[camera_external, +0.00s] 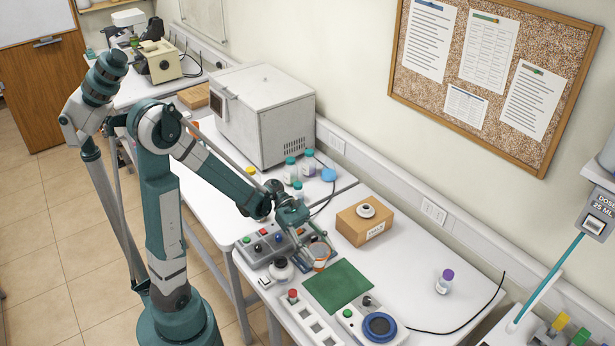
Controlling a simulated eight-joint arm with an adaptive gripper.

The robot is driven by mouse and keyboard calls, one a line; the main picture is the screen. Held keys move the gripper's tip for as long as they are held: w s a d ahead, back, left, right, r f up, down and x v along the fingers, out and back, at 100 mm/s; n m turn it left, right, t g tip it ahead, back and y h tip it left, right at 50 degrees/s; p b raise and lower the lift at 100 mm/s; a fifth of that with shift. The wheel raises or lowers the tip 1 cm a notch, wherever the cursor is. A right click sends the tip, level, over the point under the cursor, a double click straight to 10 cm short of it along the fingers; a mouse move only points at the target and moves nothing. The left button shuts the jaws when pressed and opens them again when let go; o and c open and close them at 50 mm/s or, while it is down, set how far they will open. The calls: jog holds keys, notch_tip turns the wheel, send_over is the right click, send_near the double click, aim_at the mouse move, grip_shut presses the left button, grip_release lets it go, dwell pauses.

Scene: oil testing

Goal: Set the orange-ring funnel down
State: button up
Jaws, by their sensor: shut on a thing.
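The orange-ring funnel (320,251) is held in my gripper (317,258), low over the front table, just above the upper left corner of the green mat (338,288). Its orange band and pale rim show. The fingers hide part of it, and I cannot tell whether its lower end touches anything. My gripper is shut on the funnel.
A button box (263,245) and a dark-capped white jar (280,268) stand left of my gripper. A cardboard box (362,225) is behind it. A white rack (312,322) and a blue-disc device (380,326) are in front. A purple-capped bottle (445,281) stands right, with clear table around it.

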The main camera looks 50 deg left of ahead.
jog(key=shift+r+p, duration=0.35)
jog(key=shift+r, duration=1.35)
jog(key=shift+r, duration=0.15)
jog(key=shift+r, duration=6.35)
jog(key=w+a+f+n+t+y+p, duration=0.1)
jog(key=w+a+f+n+t, duration=0.15)
jog(key=w, duration=0.55)
jog(key=w+a+f+n+t+y, duration=0.2)
jog(key=w+a+n+t, duration=0.2)
jog(key=w, duration=0.4)
jog(key=w+a+f+n+t+y+p, duration=0.1)
jog(key=w+a+f+n+t, duration=0.2)
jog(key=w, duration=0.5)
jog(key=w+a+r+n+t+y+p, duration=0.1)
jog(key=w+a+r+n+t+y, duration=0.3)
jog(key=w+a, duration=0.55)
jog(key=w+a+r+n+t+y+p, duration=0.1)
jog(key=w+a+r+n+y, duration=0.25)
jog(key=w+a+y, duration=0.4)
jog(key=shift+n+h, duration=0.3)
jog(key=shift+h, duration=0.45)
jog(key=shift+w+a+f, duration=0.15)
jog(key=shift+w+f, duration=0.3)
jog(key=shift+f, duration=0.4)
jog(key=shift+w+a+f, duration=0.15)
jog(key=shift+w+f, duration=0.3)
jog(key=shift+f, duration=0.4)
jog(key=shift+w+a+f, duration=0.15)
jog(key=shift+w+f, duration=0.3)
jog(key=shift+f, duration=0.4)
